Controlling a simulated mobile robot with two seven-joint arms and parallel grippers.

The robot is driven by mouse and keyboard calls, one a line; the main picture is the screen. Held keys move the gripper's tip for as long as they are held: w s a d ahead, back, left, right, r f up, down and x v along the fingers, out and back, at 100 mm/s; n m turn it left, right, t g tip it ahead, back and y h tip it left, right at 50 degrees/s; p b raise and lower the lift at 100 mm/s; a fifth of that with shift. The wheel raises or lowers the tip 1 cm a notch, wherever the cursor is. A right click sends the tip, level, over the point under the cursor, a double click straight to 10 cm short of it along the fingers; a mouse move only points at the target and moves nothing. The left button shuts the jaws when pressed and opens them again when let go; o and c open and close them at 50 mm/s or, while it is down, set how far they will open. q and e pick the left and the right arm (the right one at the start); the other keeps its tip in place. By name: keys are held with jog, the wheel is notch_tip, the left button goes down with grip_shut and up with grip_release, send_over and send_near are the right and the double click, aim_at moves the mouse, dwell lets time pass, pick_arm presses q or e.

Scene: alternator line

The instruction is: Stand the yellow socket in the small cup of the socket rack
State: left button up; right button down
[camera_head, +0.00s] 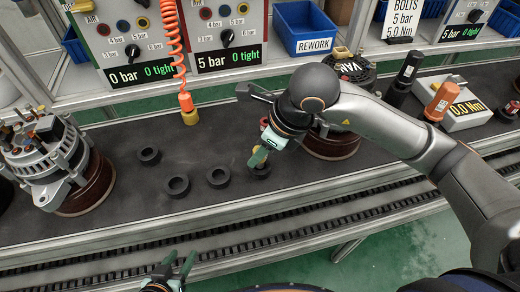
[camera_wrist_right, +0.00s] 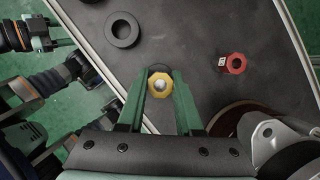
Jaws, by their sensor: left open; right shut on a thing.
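My right gripper (camera_head: 257,158) is shut on the yellow socket (camera_wrist_right: 160,86), which sits between its green fingertips in the right wrist view. A black ring-shaped cup (camera_head: 260,170) is directly under the socket, and its rim (camera_wrist_right: 158,69) shows just beyond it. I cannot tell whether the socket's lower end is inside this cup or above it. More black cups stand on the dark mat to the left: one (camera_head: 218,177), another (camera_head: 178,186) and a third (camera_head: 149,155). My left gripper (camera_head: 176,266) is open and empty at the bottom of the head view.
An alternator (camera_head: 50,165) stands at left, another (camera_head: 345,75) behind my right arm. An orange coiled cable (camera_head: 172,40) hangs behind the cups. A blue rework bin (camera_head: 305,30) is at the back.

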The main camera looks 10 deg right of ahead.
dwell(0.5)
jog(key=shift+f, duration=0.15)
jog(key=shift+f+b, duration=0.3)
jog(key=shift+b, duration=0.3)
jog(key=shift+f, duration=0.15)
jog(key=shift+f+b, duration=0.15)
jog(key=shift+b, duration=0.2)
jog(key=shift+f, duration=0.1)
jog(key=c, duration=0.5)
grip_release()
